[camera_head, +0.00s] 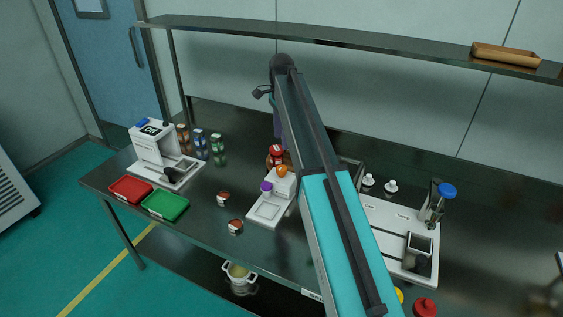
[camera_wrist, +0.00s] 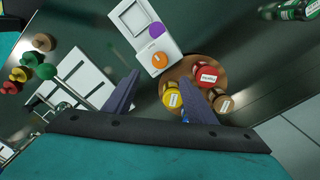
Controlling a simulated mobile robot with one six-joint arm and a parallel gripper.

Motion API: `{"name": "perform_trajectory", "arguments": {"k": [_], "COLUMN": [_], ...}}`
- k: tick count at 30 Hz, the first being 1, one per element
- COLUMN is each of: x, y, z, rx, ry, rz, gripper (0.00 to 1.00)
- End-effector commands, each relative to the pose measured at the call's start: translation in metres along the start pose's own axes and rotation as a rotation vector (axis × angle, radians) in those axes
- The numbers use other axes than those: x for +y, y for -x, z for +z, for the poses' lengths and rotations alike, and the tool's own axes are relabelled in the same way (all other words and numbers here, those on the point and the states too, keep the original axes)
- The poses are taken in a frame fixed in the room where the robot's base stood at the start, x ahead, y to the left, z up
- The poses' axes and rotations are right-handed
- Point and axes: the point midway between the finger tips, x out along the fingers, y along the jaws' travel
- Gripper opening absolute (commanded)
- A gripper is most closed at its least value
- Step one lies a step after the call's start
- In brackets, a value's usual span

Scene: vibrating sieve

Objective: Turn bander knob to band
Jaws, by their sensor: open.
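A small white device (camera_head: 268,208) with a flat front plate stands mid-bench. It carries an orange knob (camera_head: 282,171) and a purple knob (camera_head: 266,187). I cannot read which one is the bander knob. In the wrist view the device (camera_wrist: 129,17) is at top centre, with the orange knob (camera_wrist: 160,60) nearer me and the purple knob (camera_wrist: 157,30) beyond. My gripper (camera_wrist: 159,78) is open and empty, its fingers spread either side of the orange knob in the picture, apparently apart from it. In the head view my arm hides most of the gripper.
A round brown tray (camera_wrist: 222,69) holds red (camera_wrist: 206,75), yellow (camera_wrist: 173,96) and brown (camera_wrist: 221,102) lidded jars close to my right finger. Red (camera_head: 131,189) and green (camera_head: 165,205) trays lie at left. A shelf (camera_head: 350,42) runs above the bench.

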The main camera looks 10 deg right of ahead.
Motion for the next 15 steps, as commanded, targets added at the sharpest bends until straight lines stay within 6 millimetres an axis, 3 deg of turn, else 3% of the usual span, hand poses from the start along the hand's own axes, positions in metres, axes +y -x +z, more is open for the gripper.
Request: {"name": "perform_trajectory", "arguments": {"k": [15], "x": [0.0010], "y": [-0.0047], "z": [-0.0038], "rx": [0.000], "ry": [-0.004], "rz": [0.001], "gripper": [0.51]}}
